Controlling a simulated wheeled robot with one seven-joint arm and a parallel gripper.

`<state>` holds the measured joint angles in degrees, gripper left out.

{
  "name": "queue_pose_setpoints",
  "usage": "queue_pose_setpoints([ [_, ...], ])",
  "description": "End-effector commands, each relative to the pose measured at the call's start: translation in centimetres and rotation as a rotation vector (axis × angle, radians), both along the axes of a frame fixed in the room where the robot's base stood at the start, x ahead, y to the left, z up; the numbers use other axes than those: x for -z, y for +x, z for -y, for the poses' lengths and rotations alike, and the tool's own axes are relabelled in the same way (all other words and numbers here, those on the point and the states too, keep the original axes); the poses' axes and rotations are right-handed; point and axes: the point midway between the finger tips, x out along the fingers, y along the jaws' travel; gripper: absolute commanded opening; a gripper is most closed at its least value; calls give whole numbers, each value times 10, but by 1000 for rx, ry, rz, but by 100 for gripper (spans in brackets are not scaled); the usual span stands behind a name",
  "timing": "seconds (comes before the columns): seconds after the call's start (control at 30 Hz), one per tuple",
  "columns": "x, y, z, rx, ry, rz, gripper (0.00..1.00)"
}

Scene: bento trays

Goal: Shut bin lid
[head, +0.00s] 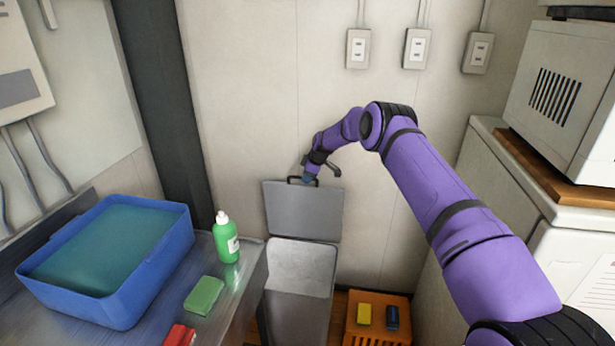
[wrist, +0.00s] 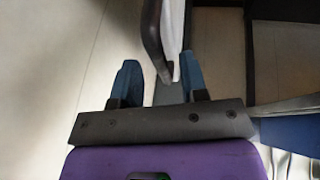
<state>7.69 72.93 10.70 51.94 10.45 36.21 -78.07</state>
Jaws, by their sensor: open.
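The grey bin (head: 300,268) stands on the floor between the metal counter and the wall, its mouth open. Its flat grey lid (head: 303,215) is raised upright behind the mouth, with a dark handle at its top edge. My gripper (head: 309,178) is at the handle. In the wrist view my gripper (wrist: 160,78) is open, its two blue fingers apart, with the dark handle (wrist: 152,40) reaching between them. I cannot tell whether a finger touches the handle.
The metal counter at left carries a blue tub (head: 105,295), a green bottle (head: 226,238), a green sponge (head: 204,296) and a red item (head: 180,336). An orange crate (head: 376,335) sits right of the bin. A white cabinet (head: 570,255) stands further right.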

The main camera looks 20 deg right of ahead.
Motion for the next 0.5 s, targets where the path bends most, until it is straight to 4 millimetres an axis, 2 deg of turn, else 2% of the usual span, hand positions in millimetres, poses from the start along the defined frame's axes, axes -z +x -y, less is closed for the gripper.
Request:
queue_pose_setpoints([
  [0.3, 3, 1, -1, 0, 0, 0, 40],
  [0.33, 3, 1, -1, 0, 0, 0, 38],
  [0.5, 3, 1, -1, 0, 0, 0, 0],
])
